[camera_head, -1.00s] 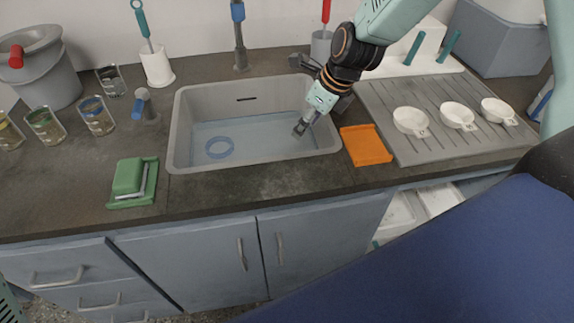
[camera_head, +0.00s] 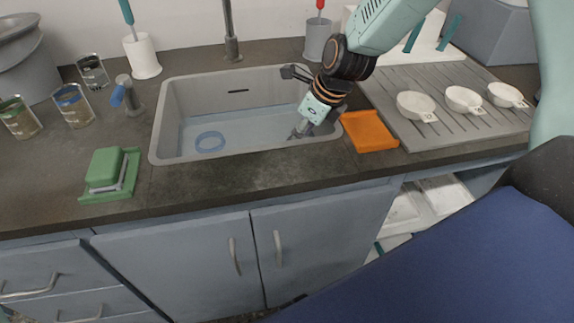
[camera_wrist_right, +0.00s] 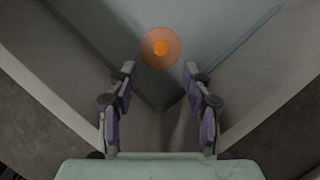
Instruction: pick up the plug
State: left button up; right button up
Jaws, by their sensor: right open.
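The plug looks to be the orange round disc with a brighter raised centre (camera_wrist_right: 161,48), low in the grey sink in the right wrist view, ahead of the fingertips. In the head view I cannot make it out; my right arm and the sink wall may hide it. My right gripper (camera_head: 300,131) points down into the right end of the sink (camera_head: 165,120). In the right wrist view my right gripper (camera_wrist_right: 160,80) is open and empty, and the plug shows beyond the gap between its fingers, not touching them. My left gripper is not in view.
A blue ring (camera_head: 210,142) lies in the sink. An orange tray (camera_head: 368,131) lies right of the sink, beside a ribbed drainboard (camera_head: 430,140) with white cups. Sink walls are close around the right gripper.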

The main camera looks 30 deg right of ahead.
jog(key=b+x, duration=0.2)
jog(key=shift+w+f+b, duration=0.1)
jog(key=shift+f+b, duration=0.2)
jog(key=shift+f, duration=0.1)
jog(key=b+x, duration=0.4)
jog(key=x, duration=0.1)
jog(key=shift+b, duration=0.4)
grip_shut()
